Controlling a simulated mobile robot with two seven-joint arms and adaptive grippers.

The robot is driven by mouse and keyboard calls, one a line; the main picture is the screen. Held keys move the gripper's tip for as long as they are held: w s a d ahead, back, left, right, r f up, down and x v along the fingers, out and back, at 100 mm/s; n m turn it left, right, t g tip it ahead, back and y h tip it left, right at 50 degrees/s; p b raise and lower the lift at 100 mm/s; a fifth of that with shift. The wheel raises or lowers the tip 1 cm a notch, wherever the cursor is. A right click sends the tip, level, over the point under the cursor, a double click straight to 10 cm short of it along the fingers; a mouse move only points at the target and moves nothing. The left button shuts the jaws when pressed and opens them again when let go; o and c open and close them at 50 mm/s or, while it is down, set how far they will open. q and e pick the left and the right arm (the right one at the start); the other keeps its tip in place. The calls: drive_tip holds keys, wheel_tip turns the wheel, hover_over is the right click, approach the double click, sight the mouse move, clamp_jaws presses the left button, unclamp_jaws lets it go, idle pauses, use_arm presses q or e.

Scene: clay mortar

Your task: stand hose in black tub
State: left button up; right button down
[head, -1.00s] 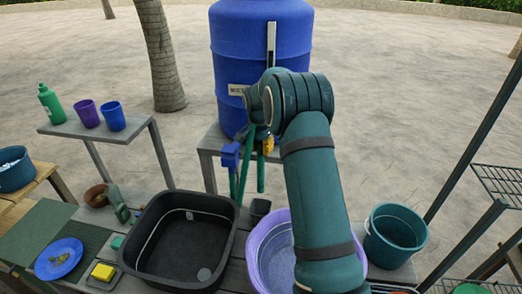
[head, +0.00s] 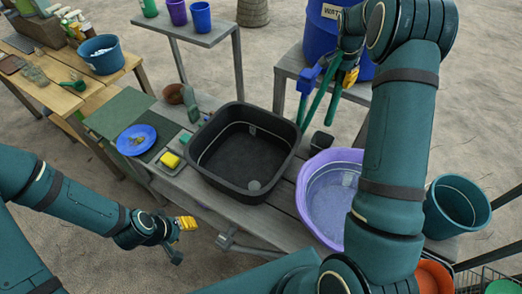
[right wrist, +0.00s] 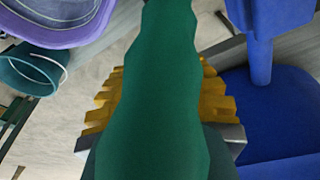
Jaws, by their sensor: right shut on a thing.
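The green hose (head: 318,100) hangs by the blue water barrel (head: 320,38), upper right of the black tub in the head view. A blue piece (head: 307,80) sits beside it; whether they are joined is unclear. My right gripper (head: 348,78) is shut on the hose, whose green body (right wrist: 155,95) fills the middle of the right wrist view between yellow fingers. The black tub (head: 238,150) stands on the slatted bench, empty but for a pale round spot on its floor. My left gripper (head: 184,226) is low on the left, before the bench; its opening is unclear.
A purple basin (head: 333,195) stands right of the tub, and a teal bucket (head: 455,208) beyond it. A blue plate (head: 137,140) and yellow sponge (head: 170,159) lie left of the tub. A shelf (head: 200,32) with cups stands behind.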

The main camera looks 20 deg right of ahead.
drive_tip(key=s+a+f+t+y+b, duration=0.2)
drive_tip(key=s+a+f+y+b, duration=0.15)
drive_tip(key=a+y, duration=0.35)
drive_tip(key=w+a+f+b, duration=0.2)
drive_tip(key=a+f+b, duration=0.3)
drive_tip(key=f, duration=0.3)
drive_tip(key=w+a+f+h+b, duration=0.1)
drive_tip(key=w+a+f+b, duration=0.1)
drive_tip(key=a+f+b, duration=0.3)
drive_tip(key=shift+a+f+b, duration=0.2)
drive_tip(key=shift+f+b, duration=0.55)
drive_tip(key=shift+f, duration=1.35)
unclamp_jaws()
drive_tip(key=shift+r, duration=0.1)
